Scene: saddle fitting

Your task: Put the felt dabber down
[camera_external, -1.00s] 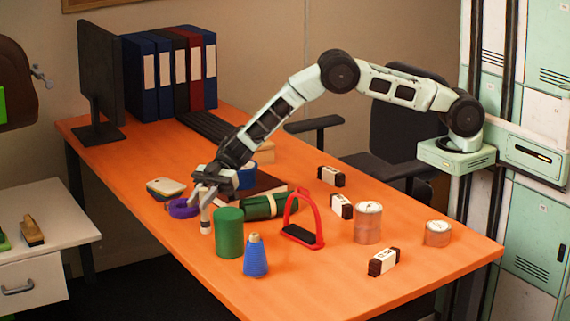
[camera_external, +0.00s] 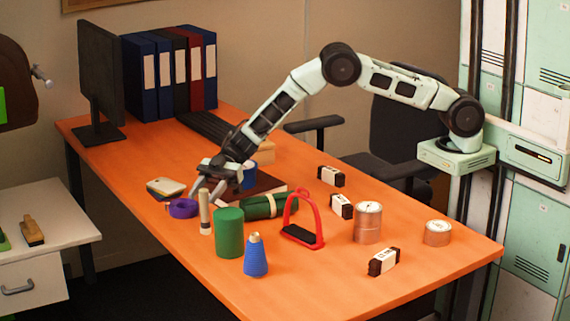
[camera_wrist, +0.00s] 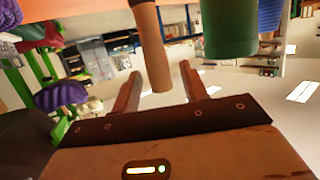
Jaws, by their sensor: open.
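The felt dabber (camera_external: 205,213), a slim pale stick, stands upright on the orange desk just left of the green cylinder (camera_external: 229,233). My gripper (camera_external: 208,188) is open and empty, close behind the dabber's upper part in the outside view. In the wrist view the dabber (camera_wrist: 151,45) is a brown rod, its end just beyond and between my spread fingertips (camera_wrist: 158,80). It appears clear of both fingers. The green cylinder (camera_wrist: 230,28) shows beside it there.
A purple tape roll (camera_external: 183,208) lies left of the dabber. A blue cone (camera_external: 256,256), a red stirrup (camera_external: 303,222) and a dark green roll (camera_external: 266,206) stand or lie to the right. The desk's front left is clear.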

